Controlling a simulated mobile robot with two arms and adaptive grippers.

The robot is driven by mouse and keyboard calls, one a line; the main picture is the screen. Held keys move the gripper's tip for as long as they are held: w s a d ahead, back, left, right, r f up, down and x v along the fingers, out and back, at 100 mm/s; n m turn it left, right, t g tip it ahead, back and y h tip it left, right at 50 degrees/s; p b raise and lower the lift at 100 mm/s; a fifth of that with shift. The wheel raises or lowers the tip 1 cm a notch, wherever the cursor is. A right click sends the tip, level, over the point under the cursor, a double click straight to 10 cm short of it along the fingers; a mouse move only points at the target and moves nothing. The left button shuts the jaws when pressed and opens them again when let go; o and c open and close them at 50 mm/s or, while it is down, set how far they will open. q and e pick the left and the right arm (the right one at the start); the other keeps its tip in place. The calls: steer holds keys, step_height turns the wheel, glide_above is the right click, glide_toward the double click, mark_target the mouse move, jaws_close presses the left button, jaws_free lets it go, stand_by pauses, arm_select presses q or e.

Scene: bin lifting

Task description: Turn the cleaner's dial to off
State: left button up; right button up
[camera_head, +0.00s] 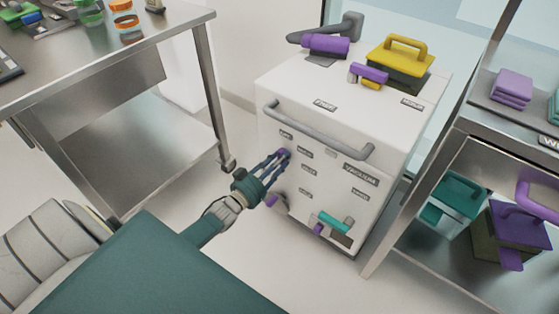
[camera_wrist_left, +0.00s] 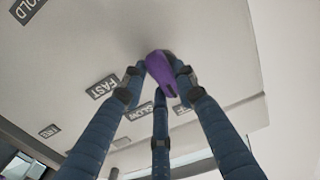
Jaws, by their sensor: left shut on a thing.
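The cleaner (camera_head: 390,130) is a white box-shaped unit with a grey bar handle and several labels on its front. My left gripper (camera_head: 284,157) reaches its front panel at the upper left, and its blue fingers are closed around a small purple dial (camera_head: 285,152). In the left wrist view the purple dial (camera_wrist_left: 161,72) sits between the fingertips (camera_wrist_left: 160,85), with labels such as FAST and SLOW beside it. The fingers hide part of the dial, and I cannot read its setting. My right gripper is not in view.
A steel table (camera_head: 110,55) with small items stands at the left. A steel shelf (camera_head: 460,130) with purple and teal items stands close on the right. A yellow-handled box (camera_head: 398,60) sits on the cleaner. A teal lever (camera_head: 335,222) is low on its front.

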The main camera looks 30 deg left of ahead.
arm_select(q)
steer(key=shift+f, duration=0.1)
steer(key=o, duration=1.2)
steer(key=shift+c, duration=0.2)
steer(key=shift+s, duration=0.1)
steer(key=s+a, duration=0.1)
steer(key=s, duration=1.1)
steer(key=shift+w, duration=0.1)
